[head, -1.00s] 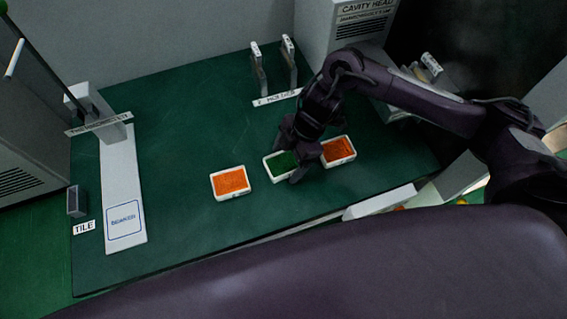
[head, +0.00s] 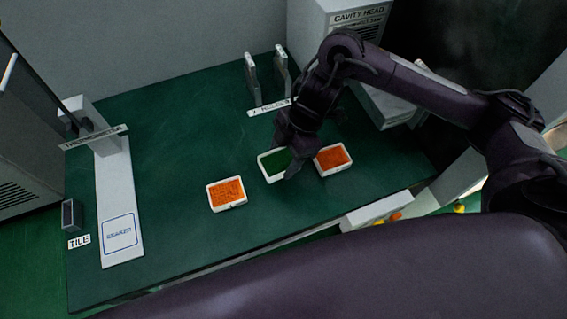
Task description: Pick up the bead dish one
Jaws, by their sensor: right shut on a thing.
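Three small white rectangular dishes are in the middle of the head view. The left dish (head: 226,195) holds orange beads, and the right dish (head: 333,158) holds darker orange-red beads. The middle dish (head: 270,164) holds green beads. My right gripper (head: 289,166) is shut on the green dish at its right side, and its fingers hide part of that dish. The green dish seems raised slightly off the green bench top (head: 190,150). Which dish is called one cannot be read. My left gripper is not in view.
The right orange dish stands close beside my right gripper. A holder (head: 265,80) with two upright pieces is behind, and the cavity head box (head: 335,40) is at back right. A white board marked beaker (head: 119,200) lies left. The bench between is clear.

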